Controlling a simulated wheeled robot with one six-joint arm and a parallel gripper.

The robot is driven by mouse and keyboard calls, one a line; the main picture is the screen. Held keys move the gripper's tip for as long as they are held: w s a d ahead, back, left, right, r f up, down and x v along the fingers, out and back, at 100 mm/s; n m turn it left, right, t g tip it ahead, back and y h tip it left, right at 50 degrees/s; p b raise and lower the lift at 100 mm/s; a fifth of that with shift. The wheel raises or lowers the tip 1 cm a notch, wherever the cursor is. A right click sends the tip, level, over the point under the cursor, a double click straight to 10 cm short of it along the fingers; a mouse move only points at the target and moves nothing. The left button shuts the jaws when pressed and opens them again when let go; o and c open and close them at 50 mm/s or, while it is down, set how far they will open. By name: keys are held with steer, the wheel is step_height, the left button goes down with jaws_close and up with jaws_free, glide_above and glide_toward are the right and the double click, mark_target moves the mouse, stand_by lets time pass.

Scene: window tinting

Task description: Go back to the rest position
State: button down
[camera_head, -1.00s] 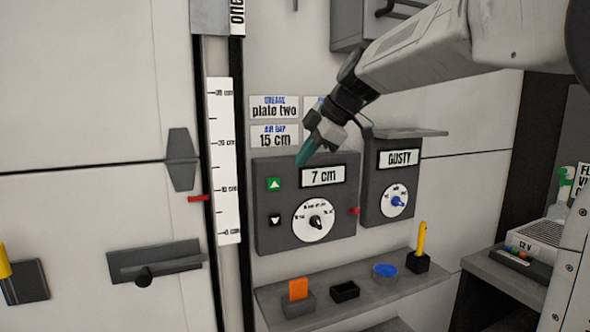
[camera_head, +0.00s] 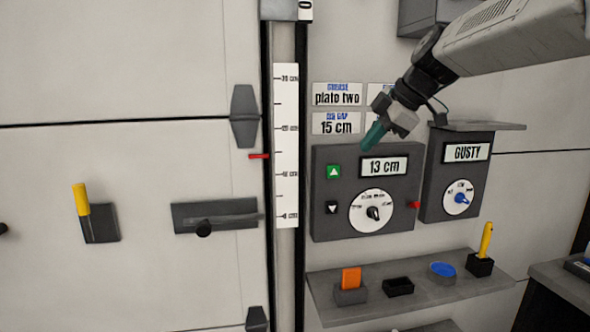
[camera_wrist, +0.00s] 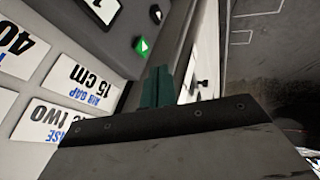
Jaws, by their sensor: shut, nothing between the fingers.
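My gripper (camera_head: 374,136) is shut and empty, its teal fingertips together. It is in front of the upper edge of the dark control box (camera_head: 336,225), right of the green up button (camera_head: 334,172). The box display (camera_head: 384,167) reads 13 cm. In the wrist view the shut teal fingers (camera_wrist: 162,85) show in the middle, with the green button (camera_wrist: 142,46) above and left of them. From these views I cannot tell how far the fingertips stand off the box.
A grey box (camera_head: 434,205) marked GUSTY is on the right, under a small ledge (camera_head: 480,127). A shelf (camera_head: 420,300) below holds an orange piece, a blue disc and a yellow tool. A vertical ruler (camera_head: 287,150) with a red pointer (camera_head: 259,156) is on the left.

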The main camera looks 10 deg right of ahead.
steer(key=s+f+m+g+h, duration=0.1)
steer(key=s+f+m, duration=0.4)
steer(key=s, duration=0.6)
steer(key=s+f+m+g+h, duration=0.2)
steer(key=s+f+m, duration=0.4)
steer(key=s, duration=0.5)
steer(key=s+a+f+m+g+h, duration=0.1)
steer(key=s+f+m, duration=0.4)
steer(key=s+f, duration=0.4)
steer(key=shift+s+m+h, duration=0.3)
steer(key=shift+s+m, duration=0.1)
steer(key=shift+s, duration=0.5)
steer(key=shift+a, duration=0.25)
